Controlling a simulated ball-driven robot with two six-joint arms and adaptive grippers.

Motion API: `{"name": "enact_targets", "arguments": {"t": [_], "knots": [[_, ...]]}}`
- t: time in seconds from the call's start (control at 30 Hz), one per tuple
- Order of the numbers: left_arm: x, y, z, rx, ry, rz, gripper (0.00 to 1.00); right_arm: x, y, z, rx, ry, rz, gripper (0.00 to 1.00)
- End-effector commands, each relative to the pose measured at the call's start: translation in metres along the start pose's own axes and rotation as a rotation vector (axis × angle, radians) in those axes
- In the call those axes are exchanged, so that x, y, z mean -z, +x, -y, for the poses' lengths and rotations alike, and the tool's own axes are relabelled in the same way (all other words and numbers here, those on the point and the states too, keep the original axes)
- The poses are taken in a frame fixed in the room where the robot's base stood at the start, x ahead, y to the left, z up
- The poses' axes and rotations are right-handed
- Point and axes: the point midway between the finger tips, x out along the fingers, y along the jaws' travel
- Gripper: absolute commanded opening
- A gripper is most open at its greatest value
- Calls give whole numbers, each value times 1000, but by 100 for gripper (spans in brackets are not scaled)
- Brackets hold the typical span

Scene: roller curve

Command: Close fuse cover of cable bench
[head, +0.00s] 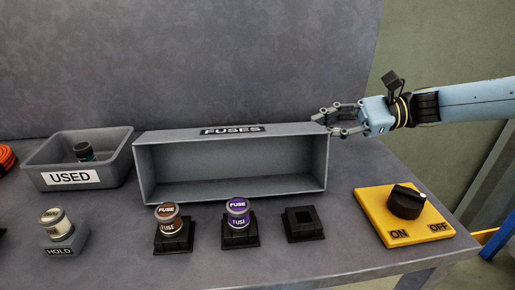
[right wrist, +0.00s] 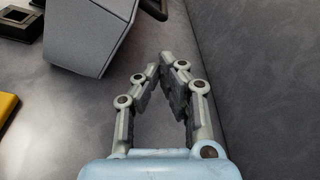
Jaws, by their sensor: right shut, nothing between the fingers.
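The fuse cover (head: 318,165), a grey box shape labelled FUSES on its top face, stands on the bench behind the fuse sockets with its open side facing me. My right gripper (head: 322,120) is at the cover's upper right corner, shut and empty; I cannot tell whether it touches. In the right wrist view its fingertips (right wrist: 165,62) meet beside the grey cover (right wrist: 85,35), with a gap visible between them and the cover. A brown fuse (head: 168,215) and a purple fuse (head: 237,211) sit in black sockets; the right socket (head: 304,223) is empty. My left gripper is out of view.
A grey USED bin (head: 115,171) with a dark fuse inside stands at the left. A pale fuse (head: 56,223) sits in the HOLD block (head: 66,248). A yellow plate (head: 378,212) with a black knob (head: 405,203) is at the right. A grey wall rises behind.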

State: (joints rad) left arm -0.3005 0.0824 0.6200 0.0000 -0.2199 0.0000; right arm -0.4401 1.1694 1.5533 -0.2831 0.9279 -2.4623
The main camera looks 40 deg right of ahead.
Motion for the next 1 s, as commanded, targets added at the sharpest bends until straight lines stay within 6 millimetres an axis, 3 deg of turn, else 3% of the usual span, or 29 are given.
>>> {"name": "enact_targets", "arguments": {"t": [0.17, 0.63, 1.0], "knots": [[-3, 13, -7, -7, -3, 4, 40, 6, 12, -3, -2, -1, 2, 0], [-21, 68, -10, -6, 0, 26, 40, 7, 89, -4, -1, 0, 3, 0], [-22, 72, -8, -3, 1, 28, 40, 3, 101, -2, -1, 0, -1, 0]]}}
